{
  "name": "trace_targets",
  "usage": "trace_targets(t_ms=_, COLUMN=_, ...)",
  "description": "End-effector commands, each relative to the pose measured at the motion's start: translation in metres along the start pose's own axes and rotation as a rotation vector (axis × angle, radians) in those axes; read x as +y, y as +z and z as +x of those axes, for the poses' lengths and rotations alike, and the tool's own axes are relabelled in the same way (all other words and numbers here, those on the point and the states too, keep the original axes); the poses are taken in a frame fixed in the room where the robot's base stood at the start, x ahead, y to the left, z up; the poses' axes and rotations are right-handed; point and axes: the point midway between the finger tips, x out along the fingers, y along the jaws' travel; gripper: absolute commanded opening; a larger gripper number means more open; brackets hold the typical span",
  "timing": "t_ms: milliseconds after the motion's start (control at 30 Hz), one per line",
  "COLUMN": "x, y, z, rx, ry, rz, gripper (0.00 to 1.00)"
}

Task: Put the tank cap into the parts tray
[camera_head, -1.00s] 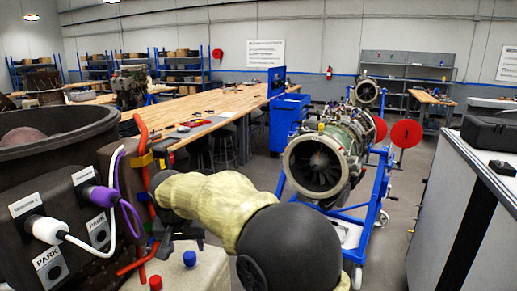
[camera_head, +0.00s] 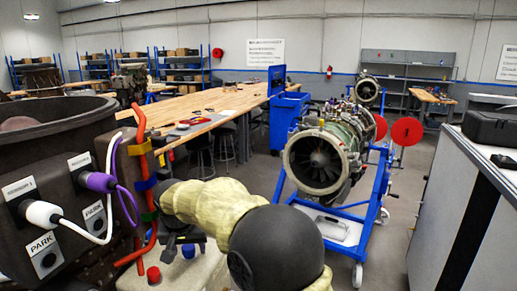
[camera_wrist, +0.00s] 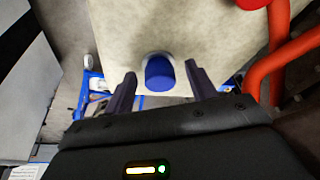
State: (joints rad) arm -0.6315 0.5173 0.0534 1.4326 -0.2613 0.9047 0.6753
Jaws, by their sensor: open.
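A beige tank (camera_head: 190,270) stands at the lower middle of the head view, with a blue cap (camera_head: 188,250) and a red cap (camera_head: 153,275) on top. Which one the task calls the tank cap is not marked. In the wrist view the blue cap (camera_wrist: 160,74) sits on the tank's pale top (camera_wrist: 170,30), between the fingers of my gripper (camera_wrist: 161,76). My gripper is open, and a gap shows on each side of the cap. In the head view my gripper (camera_head: 178,226) is dark and partly hidden. A white tray (camera_head: 335,229) lies low on the blue engine stand.
Red-orange pipes (camera_head: 142,185) rise just left of the tank; one also shows at the wrist view's right (camera_wrist: 275,50). White and purple plugs (camera_head: 45,213) are at the left. The turbine engine (camera_head: 320,160) stands at centre right, beside a grey cabinet (camera_head: 450,200).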

Motion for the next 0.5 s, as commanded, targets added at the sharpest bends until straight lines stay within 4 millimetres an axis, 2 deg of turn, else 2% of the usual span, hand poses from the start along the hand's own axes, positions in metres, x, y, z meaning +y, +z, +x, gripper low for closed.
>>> trace_targets(t_ms=500, x=0.0000, y=0.0002, z=0.0001, rx=-0.001, ry=0.000, rz=0.000, gripper=0.56)
